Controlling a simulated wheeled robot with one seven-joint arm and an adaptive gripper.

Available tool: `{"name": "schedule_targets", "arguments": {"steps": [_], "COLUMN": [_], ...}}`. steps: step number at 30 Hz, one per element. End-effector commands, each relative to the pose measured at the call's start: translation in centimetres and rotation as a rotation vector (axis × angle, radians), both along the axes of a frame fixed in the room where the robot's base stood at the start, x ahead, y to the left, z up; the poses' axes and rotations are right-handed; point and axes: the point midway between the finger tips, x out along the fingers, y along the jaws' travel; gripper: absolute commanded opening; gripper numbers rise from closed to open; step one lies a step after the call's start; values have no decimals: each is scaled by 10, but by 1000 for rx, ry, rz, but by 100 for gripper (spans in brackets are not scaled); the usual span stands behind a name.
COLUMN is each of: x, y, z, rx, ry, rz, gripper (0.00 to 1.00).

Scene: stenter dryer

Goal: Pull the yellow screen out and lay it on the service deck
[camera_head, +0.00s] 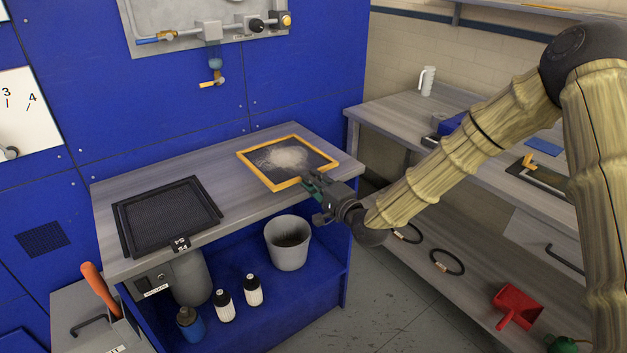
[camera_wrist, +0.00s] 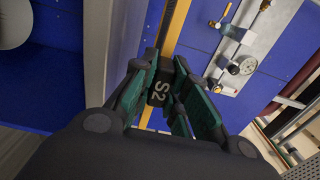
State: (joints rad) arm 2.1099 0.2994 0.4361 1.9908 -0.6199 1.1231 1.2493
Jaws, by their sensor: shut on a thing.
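The yellow screen (camera_head: 246,156) is a yellow-framed dark mesh with a heap of pale grey lint on it. It lies flat on, or just above, the right part of the service deck (camera_head: 228,208); I cannot tell whether it touches. My gripper (camera_head: 314,183) is at the screen's front right edge. In the wrist view my gripper (camera_wrist: 163,92) is shut on the screen's black tab (camera_wrist: 160,88), marked S2. The yellow frame (camera_wrist: 173,25) runs up beyond the fingers there. The fingers hide part of the tab.
A black screen (camera_head: 167,212) with a tag lies on the left of the deck. A grey bucket (camera_head: 288,246) and several bottles stand on the blue shelf below. A blue panel with a valve (camera_head: 213,75) rises behind. A bench (camera_head: 400,120) stands at right.

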Motion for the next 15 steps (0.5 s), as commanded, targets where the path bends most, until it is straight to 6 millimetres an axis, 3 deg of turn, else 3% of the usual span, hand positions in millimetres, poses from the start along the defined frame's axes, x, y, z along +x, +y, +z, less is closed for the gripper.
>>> {"name": "schedule_targets", "arguments": {"steps": [15], "x": [0], "y": [0], "z": [-46], "rx": [1], "ry": [-1], "rz": [0], "gripper": [0]}}
